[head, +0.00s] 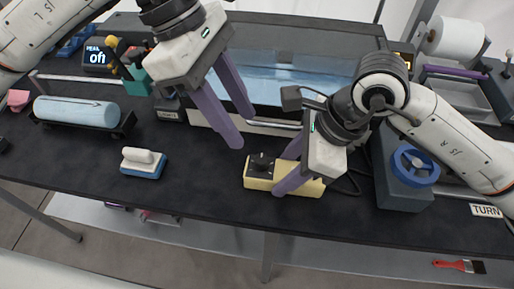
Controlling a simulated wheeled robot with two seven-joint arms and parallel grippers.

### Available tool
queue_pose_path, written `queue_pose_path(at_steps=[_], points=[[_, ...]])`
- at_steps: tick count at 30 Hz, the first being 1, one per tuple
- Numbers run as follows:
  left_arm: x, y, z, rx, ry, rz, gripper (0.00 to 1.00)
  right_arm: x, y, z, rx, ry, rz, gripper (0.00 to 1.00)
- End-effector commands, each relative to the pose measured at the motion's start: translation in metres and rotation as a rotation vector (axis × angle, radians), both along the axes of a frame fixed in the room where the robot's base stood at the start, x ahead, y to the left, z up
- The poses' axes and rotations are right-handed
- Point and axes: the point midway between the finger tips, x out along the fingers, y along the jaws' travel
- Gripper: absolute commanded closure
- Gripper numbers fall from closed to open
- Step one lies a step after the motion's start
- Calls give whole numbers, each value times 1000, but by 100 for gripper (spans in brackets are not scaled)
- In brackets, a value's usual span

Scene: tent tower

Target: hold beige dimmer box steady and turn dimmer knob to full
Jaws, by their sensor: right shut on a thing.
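The beige dimmer box (257,184) lies on the dark tabletop near the middle of the front edge. A black dimmer knob (262,161) stands on the left part of its top. My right gripper (283,182) is shut on the dimmer box, its purple fingers across the box to the right of the knob. My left gripper (238,128) is open and empty, above and behind the box, up and left of the knob. The knob's pointer is too small to read.
A glass-fronted tank (290,80) stands behind. A blue-based sponge block (143,164) and a light blue roll (76,111) lie to the left. A blue handwheel on a grey block (405,190) stands right. A dark cable runs behind the box.

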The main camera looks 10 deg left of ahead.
Motion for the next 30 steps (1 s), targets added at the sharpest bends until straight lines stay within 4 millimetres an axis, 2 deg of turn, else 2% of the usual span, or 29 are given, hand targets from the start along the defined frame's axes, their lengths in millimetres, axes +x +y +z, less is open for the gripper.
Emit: queue_pose_path(at_steps=[6, 12, 17, 25, 26, 30], points=[[-3, -17, -43, 2, 7, 0, 61, 0, 0, 0, 1, -1, 0, 85], [-4, -29, -69, 2, 5, 1, 61, 0, 0, 0, 1, -1, 0, 85], [-4, -33, -79, 0, 3, 2, 61, 0, 0, 0, 1, -1, 0, 85], [-4, -33, -80, 1, 3, 2, 61, 0, 0, 0, 1, -1, 0, 85], [-4, -33, -80, 1, 3, 2, 63, 0, 0, 0, 1, -1, 0, 85], [-4, -33, -80, 1, 3, 2, 86, 0, 0, 0, 1, -1, 0, 85]])
